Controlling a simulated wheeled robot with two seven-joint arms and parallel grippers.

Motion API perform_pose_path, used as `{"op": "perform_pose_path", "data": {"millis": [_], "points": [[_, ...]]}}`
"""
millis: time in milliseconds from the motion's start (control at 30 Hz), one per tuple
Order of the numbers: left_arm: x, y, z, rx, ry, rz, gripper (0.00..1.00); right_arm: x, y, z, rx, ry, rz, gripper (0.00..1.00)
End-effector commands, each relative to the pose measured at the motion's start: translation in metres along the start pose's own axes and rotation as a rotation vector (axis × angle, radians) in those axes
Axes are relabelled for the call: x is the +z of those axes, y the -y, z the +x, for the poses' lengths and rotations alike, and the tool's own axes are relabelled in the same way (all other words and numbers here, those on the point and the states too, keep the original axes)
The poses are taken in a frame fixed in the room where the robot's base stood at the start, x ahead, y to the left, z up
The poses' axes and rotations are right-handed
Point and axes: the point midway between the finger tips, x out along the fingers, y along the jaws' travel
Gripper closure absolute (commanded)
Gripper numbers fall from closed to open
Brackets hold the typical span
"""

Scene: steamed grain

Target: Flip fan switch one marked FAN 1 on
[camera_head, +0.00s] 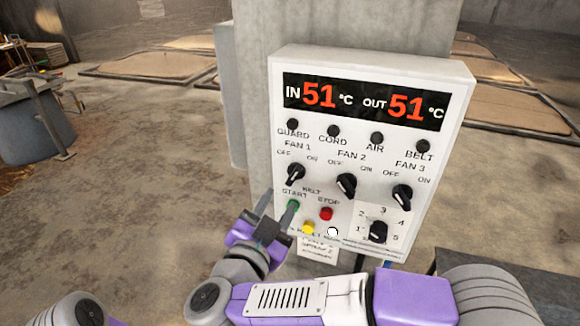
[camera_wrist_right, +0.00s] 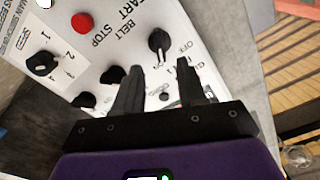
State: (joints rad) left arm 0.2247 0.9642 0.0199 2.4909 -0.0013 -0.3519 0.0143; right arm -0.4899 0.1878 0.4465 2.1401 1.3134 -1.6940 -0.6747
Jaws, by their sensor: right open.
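The FAN 1 switch (camera_head: 295,174) is a black rotary knob on the white control panel (camera_head: 371,62), with OFF marked at its upper left and ON at its upper right. Its handle is slanted; I cannot tell which label it points to. My right gripper (camera_head: 277,206) is open and empty, just below the knob near the green START button (camera_head: 293,205). In the right wrist view, the FAN 1 knob (camera_wrist_right: 159,40) lies ahead of and between the two fingertips (camera_wrist_right: 160,65), apart from them. My left gripper is not in view.
The FAN 2 knob (camera_head: 346,185) and FAN 3 knob (camera_head: 401,196) sit to the right. The red STOP button (camera_head: 326,213), yellow button (camera_head: 308,229) and speed dial (camera_head: 378,232) are below. Floor left of the panel is clear near it.

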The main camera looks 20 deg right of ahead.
Motion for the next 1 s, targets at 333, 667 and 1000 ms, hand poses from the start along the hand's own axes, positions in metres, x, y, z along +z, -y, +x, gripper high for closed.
{"op": "perform_pose_path", "data": {"millis": [333, 667, 1000], "points": [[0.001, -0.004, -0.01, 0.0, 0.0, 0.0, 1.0, -0.003, -0.002, 0.048, 0.01, -0.002, 0.001, 0.6], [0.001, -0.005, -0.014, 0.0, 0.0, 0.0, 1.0, -0.001, -0.001, 0.073, 0.005, -0.001, 0.002, 0.6], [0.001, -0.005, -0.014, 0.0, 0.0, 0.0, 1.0, -0.001, -0.001, 0.073, 0.005, -0.001, 0.002, 0.81]]}}
